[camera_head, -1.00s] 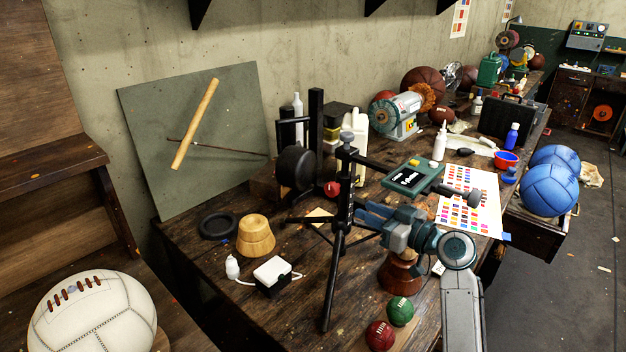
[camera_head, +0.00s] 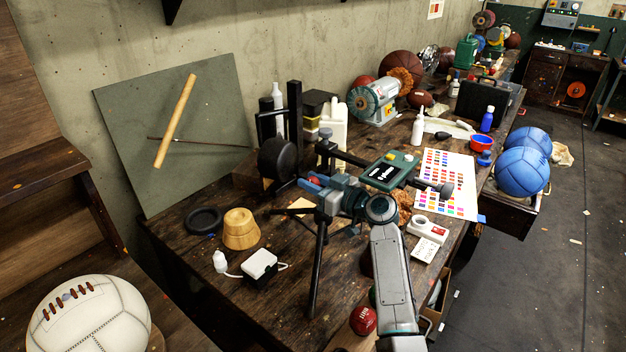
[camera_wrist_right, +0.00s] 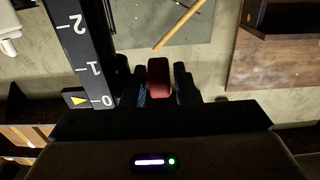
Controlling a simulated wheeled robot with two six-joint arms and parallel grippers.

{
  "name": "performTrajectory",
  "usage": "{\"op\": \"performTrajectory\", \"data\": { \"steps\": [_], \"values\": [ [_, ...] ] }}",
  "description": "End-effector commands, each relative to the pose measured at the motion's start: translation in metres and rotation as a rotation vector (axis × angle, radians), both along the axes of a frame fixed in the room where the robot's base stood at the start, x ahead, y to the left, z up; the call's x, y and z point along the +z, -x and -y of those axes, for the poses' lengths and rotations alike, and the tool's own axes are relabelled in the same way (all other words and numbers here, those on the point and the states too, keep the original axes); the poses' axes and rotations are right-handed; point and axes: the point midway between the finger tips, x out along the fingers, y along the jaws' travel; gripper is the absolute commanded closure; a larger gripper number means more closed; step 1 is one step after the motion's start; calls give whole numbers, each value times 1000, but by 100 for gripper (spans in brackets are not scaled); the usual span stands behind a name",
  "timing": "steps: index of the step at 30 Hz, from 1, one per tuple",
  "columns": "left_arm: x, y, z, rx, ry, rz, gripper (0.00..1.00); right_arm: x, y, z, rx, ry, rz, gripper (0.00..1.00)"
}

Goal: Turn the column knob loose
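The red column knob (camera_wrist_right: 159,77) sits between the two fingers of my right gripper (camera_wrist_right: 160,88) in the wrist view. The fingers are close along both sides of it; whether they press on it I cannot tell. Beside it stands a black column (camera_wrist_right: 78,50) with a white number scale. In the head view my right gripper (camera_head: 322,188) reaches left at the black stand (camera_head: 319,235) on the workbench, and a bit of red (camera_head: 314,181) shows at its fingertips. The gripper hides most of the knob there. My left gripper is in neither view.
The workbench (camera_head: 190,265) is crowded. A wooden form (camera_head: 240,229), a black ring (camera_head: 204,220) and a white box (camera_head: 260,265) lie left of the stand. A green device (camera_head: 391,170) and a colour chart (camera_head: 450,180) lie right. A red ball (camera_head: 363,320) is near my arm.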

Motion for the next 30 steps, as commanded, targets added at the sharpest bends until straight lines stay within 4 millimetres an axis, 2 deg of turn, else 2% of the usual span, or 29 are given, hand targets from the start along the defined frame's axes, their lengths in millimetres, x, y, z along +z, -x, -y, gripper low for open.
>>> {"op": "performTrajectory", "data": {
  "steps": [4,8,9,19,30],
  "values": [
    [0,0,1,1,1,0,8,0,0,0,0,0,0,74],
    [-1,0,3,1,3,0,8,0,0,0,0,0,0,97],
    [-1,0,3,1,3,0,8,0,0,0,0,0,0,100],
    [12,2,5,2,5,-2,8,3,0,-1,1,77,-57,100],
    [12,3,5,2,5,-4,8,0,0,0,0,99,-75,100]
  ]
}}
